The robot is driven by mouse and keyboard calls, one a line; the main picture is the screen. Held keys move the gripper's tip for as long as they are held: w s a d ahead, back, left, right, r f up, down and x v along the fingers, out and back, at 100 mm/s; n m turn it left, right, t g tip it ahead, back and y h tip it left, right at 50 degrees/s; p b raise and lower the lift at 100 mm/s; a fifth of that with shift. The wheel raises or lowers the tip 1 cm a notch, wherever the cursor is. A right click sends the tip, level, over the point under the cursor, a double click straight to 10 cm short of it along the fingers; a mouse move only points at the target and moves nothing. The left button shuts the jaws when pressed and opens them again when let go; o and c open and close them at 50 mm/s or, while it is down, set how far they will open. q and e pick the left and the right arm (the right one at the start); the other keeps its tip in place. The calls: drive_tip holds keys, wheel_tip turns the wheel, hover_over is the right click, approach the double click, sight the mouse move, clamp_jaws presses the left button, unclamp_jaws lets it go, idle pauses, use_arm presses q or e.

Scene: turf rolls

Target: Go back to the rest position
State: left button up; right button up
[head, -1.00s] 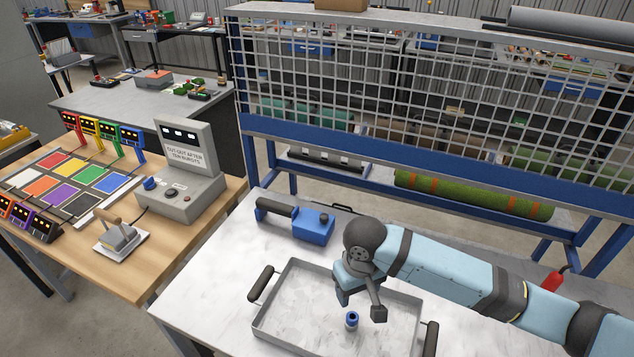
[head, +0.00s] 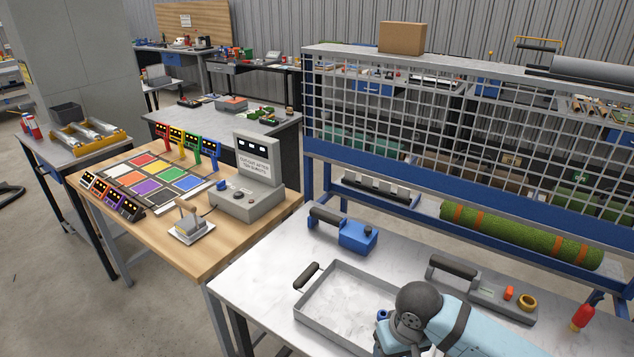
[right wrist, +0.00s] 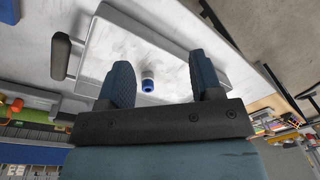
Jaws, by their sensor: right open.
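My right arm comes in from the lower right of the head view, with its gripper (head: 392,345) low at the bottom edge and its fingers barely visible. In the right wrist view my right gripper (right wrist: 160,64) is open, with nothing between its two blue fingers. A small blue-and-white cylinder (right wrist: 148,80) stands in the metal tray beyond the fingers, apart from them. The shallow tray (head: 316,318) lies on the white-topped table (head: 252,282), partly hidden by my arm. My left gripper is not in view.
A blue tool (head: 356,236) and a grey handled tool (head: 490,295) lie behind the tray. A blue-framed mesh rack (head: 440,188) with a green turf roll (head: 520,234) stands beyond. A wooden table (head: 150,224) with a grey console (head: 250,190) is at left.

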drive_tip(key=s+a+f+t+y, duration=0.4)
drive_tip(key=a+f+t+y, duration=0.1)
drive_tip(key=f, duration=0.2)
drive_tip(key=s+d+f+t+h, duration=0.2)
drive_tip(key=s+d+f+t, duration=0.3)
drive_tip(key=s+d, duration=0.4)
drive_tip(key=shift+s+d+f+n+t+h, duration=0.15)
drive_tip(key=shift+s+f+n+t+h, duration=0.2)
drive_tip(key=shift+s, duration=0.35)
